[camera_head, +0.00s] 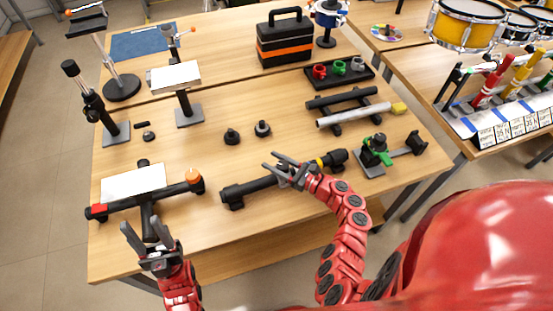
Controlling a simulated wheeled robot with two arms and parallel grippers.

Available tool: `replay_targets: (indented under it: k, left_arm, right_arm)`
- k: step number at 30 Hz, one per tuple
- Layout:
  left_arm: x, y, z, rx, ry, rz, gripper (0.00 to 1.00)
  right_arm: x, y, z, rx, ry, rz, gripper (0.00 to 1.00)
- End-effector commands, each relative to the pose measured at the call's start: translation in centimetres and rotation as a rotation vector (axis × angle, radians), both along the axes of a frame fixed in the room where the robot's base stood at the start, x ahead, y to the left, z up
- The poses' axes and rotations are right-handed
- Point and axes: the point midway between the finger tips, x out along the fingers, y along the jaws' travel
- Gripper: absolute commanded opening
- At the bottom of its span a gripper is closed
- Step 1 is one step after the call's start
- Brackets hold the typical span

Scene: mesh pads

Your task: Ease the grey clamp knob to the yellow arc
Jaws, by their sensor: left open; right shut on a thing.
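A black bar-shaped fixture (245,188) lies on the table in front of me, with a yellow band (319,163) near its right end. My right gripper (276,166) is over the middle of this bar, left of the yellow band, and is shut on a small part there. That part looks like the grey clamp knob, but the fingers hide most of it, so its exact angle cannot be told. My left gripper (146,226) is open and empty at the table's front left, just in front of a black stand with a white plate (133,183).
A black and green clamp device (377,153) stands right of the bar. Behind are two loose black knobs (232,137), a rack with tubes (345,118), a tray of coloured cups (340,80) and a toolbox (285,47). Bare wood lies between bar and left stand.

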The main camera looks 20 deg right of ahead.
Motion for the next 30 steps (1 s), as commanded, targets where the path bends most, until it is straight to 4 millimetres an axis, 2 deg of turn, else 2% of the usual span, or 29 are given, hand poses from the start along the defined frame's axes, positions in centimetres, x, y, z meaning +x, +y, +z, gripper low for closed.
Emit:
replay_targets:
  k: [12, 30]
  left_arm:
    - [0.00, 0.00, 0.12, 0.000, 0.000, 0.000, 0.50]
    - [-0.01, 0.00, 0.14, 0.000, 0.000, 0.000, 0.50]
  right_arm:
    - [-0.40, 0.40, 0.03, -0.001, 0.000, 0.228, 0.00]
    - [-0.54, 0.57, 0.05, -0.001, -0.003, 0.274, 0.00]
